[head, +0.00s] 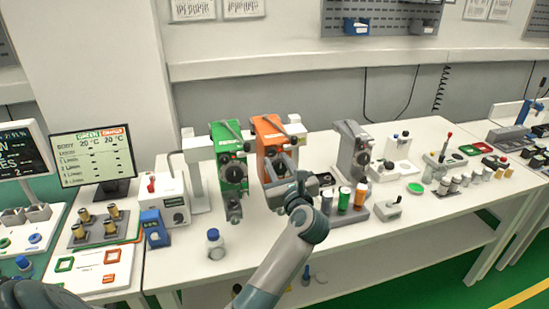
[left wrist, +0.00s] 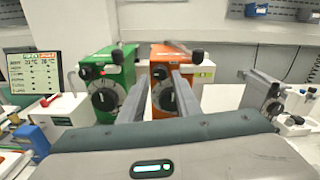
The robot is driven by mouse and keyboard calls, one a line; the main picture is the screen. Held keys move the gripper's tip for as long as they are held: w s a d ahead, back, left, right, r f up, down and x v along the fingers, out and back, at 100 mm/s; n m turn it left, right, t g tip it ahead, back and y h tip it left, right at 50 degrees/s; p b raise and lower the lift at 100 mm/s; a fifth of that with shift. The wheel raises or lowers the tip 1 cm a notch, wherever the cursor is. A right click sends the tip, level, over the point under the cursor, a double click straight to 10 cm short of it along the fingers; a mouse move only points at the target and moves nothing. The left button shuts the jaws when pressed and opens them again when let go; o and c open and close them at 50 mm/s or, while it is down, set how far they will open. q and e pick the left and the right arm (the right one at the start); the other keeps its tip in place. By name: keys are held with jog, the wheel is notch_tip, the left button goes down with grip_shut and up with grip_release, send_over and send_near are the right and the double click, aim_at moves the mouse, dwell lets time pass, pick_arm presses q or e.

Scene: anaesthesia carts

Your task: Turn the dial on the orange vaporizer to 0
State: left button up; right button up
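The orange vaporizer (head: 270,135) stands on the white table beside the green vaporizer (head: 229,150). In the left wrist view the orange vaporizer (left wrist: 172,72) faces me, its round black dial (left wrist: 167,100) showing between my fingers. The dial's setting is too small to read. My left gripper (head: 284,168) is in front of the orange vaporizer's lower part. In the left wrist view its two fingers (left wrist: 160,88) are apart, with nothing held between them. I cannot tell whether they touch the dial. My right gripper is not in view.
The green vaporizer (left wrist: 102,85) stands close on the left. A grey vaporizer (head: 352,150) is on the right, with colored bottles (head: 344,199) before it. A small clear bottle (head: 215,244) stands near the front edge. A monitor (head: 92,157) is at left.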

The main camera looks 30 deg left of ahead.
aim_at(272, 153)
pick_arm(q)
jog(key=shift+x, duration=1.7)
grip_shut()
jog(key=shift+f+n+b, duration=0.15)
jog(key=shift+n+b, duration=0.15)
jog(key=shift+b, duration=0.8)
jog(key=shift+n, duration=0.4)
